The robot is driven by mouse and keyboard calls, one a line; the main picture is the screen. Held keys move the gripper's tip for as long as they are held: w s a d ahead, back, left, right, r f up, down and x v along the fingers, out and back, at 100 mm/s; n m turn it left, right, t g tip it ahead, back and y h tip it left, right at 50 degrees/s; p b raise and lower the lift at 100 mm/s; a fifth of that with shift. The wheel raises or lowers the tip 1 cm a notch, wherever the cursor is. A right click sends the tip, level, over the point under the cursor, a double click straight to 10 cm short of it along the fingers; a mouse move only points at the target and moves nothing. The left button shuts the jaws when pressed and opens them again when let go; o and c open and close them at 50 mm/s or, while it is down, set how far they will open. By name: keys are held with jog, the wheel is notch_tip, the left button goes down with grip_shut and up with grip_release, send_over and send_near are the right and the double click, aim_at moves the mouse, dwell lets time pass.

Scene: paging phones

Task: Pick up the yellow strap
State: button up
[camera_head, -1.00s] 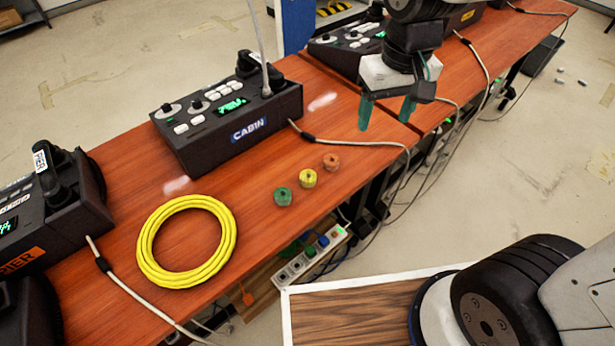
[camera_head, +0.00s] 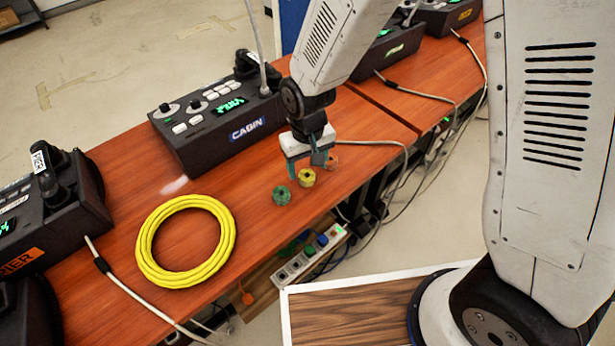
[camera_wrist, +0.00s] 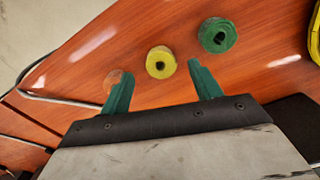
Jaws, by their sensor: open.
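The yellow strap (camera_head: 307,179) is a small rolled piece on the red-brown table, between a green roll (camera_head: 281,195) and an orange roll (camera_head: 332,163). My gripper (camera_head: 305,167) is open and empty, pointing down close to the rolls. In the wrist view the yellow strap (camera_wrist: 160,62) shows between the fingertips of my gripper (camera_wrist: 158,70), with its dark centre hole visible. The orange roll (camera_wrist: 117,80) is partly hidden behind the left finger. The green roll (camera_wrist: 217,36) lies beyond the right finger. The height gap between fingers and strap is hard to tell.
A yellow cable coil (camera_head: 150,249) lies on the table to the left. The CABIN phone unit (camera_head: 207,134) stands behind the rolls, and its grey cord (camera_head: 372,142) runs nearby at right. The table's front edge is close to the rolls. A power strip (camera_head: 310,256) sits below it.

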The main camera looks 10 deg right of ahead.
aim_at(307, 175)
jog(key=shift+a+f, duration=0.1)
jog(key=shift+f, duration=1.4)
jog(key=c, duration=1)
jog(key=shift+c, duration=0.3)
jog(key=shift+r, duration=0.15)
